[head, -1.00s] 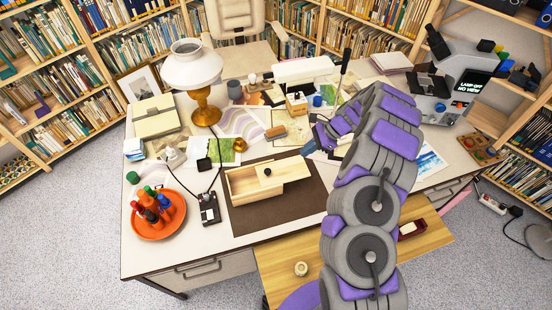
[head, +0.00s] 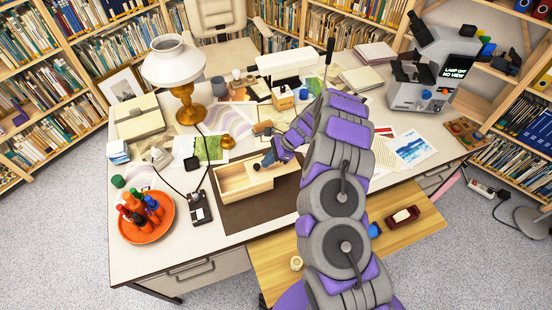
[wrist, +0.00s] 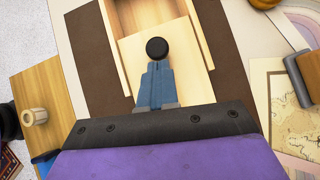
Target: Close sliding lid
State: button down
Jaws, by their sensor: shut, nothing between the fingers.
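A light wooden box (head: 232,198) lies on the dark brown desk mat, its left part open and empty. Its sliding lid (head: 286,170) is partly open and sticks out to the right. A round black knob (head: 257,167) stands on the lid. In the wrist view the knob (wrist: 157,48) sits just beyond my fingertips, and the lid (wrist: 170,28) runs back under my fingers. My gripper (head: 270,158) is shut and empty, low over the lid on the knob's right side. Its blue fingers (wrist: 156,68) appear in line with the knob; whether they touch it I cannot tell.
A black switch box (head: 200,207) with a cable lies left of the wooden box. An orange tray (head: 140,234) with bottles is further left. A brass lamp (head: 187,100) and papers stand behind. The brown mat (head: 250,213) in front is clear.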

jog(key=shift+a, duration=0.2)
jog(key=s+a, duration=0.3)
jog(key=a, duration=0.8)
jog(key=shift+s+a+p, duration=0.3)
jog(key=shift+a+p, duration=0.05)
jog(key=shift+a, duration=0.05)
jog(key=shift+d, duration=0.15)
jog(key=d+f+p+v, duration=0.1)
jog(key=p+v, duration=0.2)
jog(key=v, duration=0.9)
jog(key=shift+w+d, duration=0.25)
jog(key=shift+d, duration=0.35)
